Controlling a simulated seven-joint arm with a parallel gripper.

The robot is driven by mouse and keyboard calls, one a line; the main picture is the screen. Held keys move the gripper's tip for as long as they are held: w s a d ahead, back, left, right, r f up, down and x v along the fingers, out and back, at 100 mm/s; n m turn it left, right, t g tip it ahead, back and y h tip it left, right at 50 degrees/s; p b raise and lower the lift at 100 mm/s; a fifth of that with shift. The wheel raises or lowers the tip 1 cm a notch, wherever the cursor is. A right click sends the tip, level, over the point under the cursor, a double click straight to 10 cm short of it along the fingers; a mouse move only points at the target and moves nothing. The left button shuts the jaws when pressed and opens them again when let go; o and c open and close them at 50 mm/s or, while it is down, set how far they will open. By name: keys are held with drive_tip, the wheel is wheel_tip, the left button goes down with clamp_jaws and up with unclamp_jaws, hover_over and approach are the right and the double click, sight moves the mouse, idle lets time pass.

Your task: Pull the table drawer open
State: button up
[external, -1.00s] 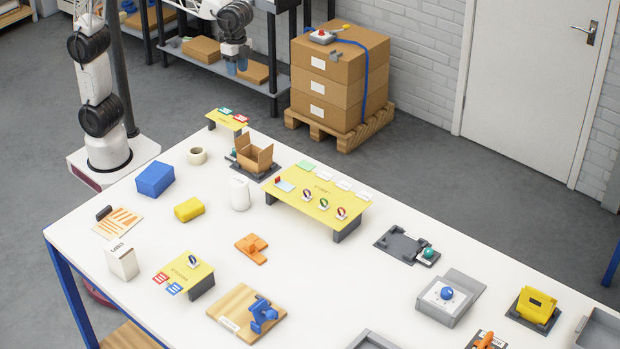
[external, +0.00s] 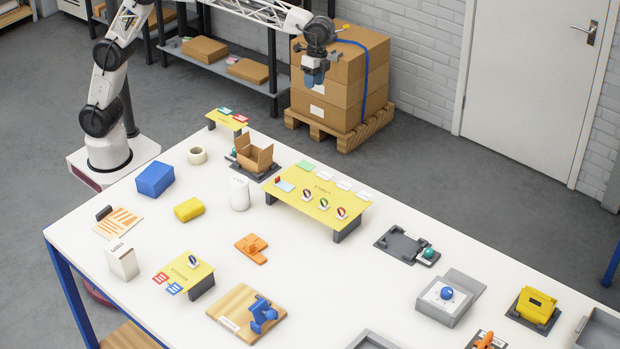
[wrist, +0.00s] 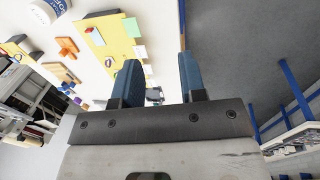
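The white table (external: 330,280) with blue legs fills the lower part of the external view. I cannot make out its drawer in either view; the table's far side is hidden from the external camera. My gripper (external: 313,80) hangs beyond the table's far edge, seen in front of the stacked cartons, with fingers pointing down. In the wrist view my gripper (wrist: 158,60) has its two blue fingers well apart and nothing between them. The tabletop (wrist: 90,75) and the grey floor (wrist: 235,60) show beyond the fingers.
A yellow raised board (external: 320,195), a small open carton (external: 254,155) and a grey fixture (external: 402,244) stand near the far edge. Stacked cartons (external: 340,100) on a pallet and a shelf rack (external: 235,72) stand behind. Open floor lies between the table and the door.

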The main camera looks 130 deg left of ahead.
drive_tip(key=w+a+f, duration=0.1)
drive_tip(key=a+f, duration=0.1)
drive_tip(key=f, duration=1.6)
drive_tip(key=w+a+f, duration=0.1)
drive_tip(key=a+f, duration=0.1)
drive_tip(key=f, duration=1.7)
drive_tip(key=shift+w, duration=0.2)
drive_tip(key=shift+f, duration=0.15)
drive_tip(key=shift+d+f, duration=0.2)
drive_tip(key=shift+f, duration=1.05)
drive_tip(key=shift+d+f, duration=0.25)
drive_tip(key=shift+f, duration=1)
drive_tip(key=shift+d+f, duration=0.2)
drive_tip(key=shift+f, duration=1.05)
clamp_jaws()
